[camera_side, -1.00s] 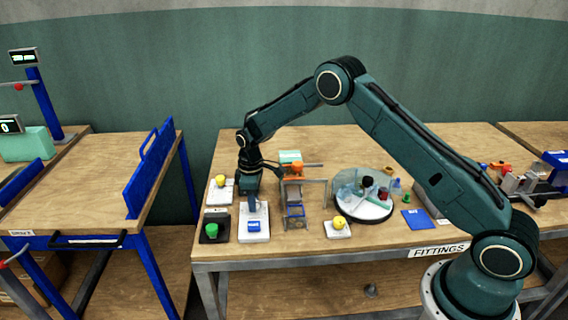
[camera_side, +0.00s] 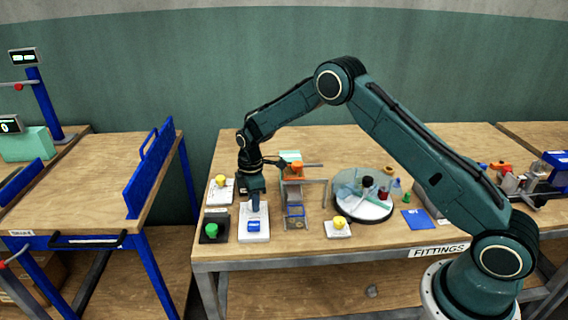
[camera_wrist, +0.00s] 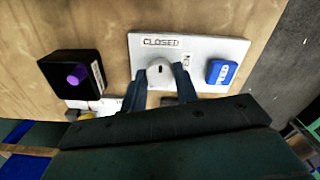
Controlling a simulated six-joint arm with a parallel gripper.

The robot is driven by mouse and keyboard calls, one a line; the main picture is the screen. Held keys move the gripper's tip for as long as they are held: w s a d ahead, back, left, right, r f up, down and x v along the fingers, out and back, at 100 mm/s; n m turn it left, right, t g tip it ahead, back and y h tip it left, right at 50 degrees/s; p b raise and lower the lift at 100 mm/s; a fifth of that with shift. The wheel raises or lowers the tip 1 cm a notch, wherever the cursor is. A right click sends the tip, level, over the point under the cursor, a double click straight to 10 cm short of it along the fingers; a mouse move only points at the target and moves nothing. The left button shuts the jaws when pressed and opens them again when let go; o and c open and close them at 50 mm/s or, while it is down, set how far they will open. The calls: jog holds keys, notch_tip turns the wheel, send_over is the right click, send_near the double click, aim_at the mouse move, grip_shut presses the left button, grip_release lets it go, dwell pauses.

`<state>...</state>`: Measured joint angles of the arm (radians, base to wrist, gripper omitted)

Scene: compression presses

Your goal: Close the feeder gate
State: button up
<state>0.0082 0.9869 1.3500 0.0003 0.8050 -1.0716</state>
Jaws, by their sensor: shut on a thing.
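The feeder gate panel is a white plate (camera_wrist: 215,48) with a round pale knob (camera_wrist: 160,72), which has a short dark mark on it. A CLOSED label (camera_wrist: 160,42) sits above the knob in the wrist view, and an OPEN label (camera_wrist: 187,61) is partly covered by my right finger. A blue FEED button (camera_wrist: 221,72) is at the plate's right. My gripper (camera_wrist: 159,84) is shut on the knob, one finger on each side. In the side view my gripper (camera_side: 255,205) points down onto the white plate (camera_side: 245,231), and the knob is hidden.
A black box with a purple button (camera_wrist: 77,75) stands left of the plate in the wrist view. In the side view, a black box with a green button (camera_side: 213,230), a yellow-button plate (camera_side: 337,231), a small metal frame (camera_side: 314,183) and a round divided tray (camera_side: 372,213) stand nearby.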

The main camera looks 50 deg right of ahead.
jog(key=o, duration=1)
jog(key=shift+r, duration=0.2)
notch_tip(320, 180, up, 14)
jog(key=shift+f, duration=0.25)
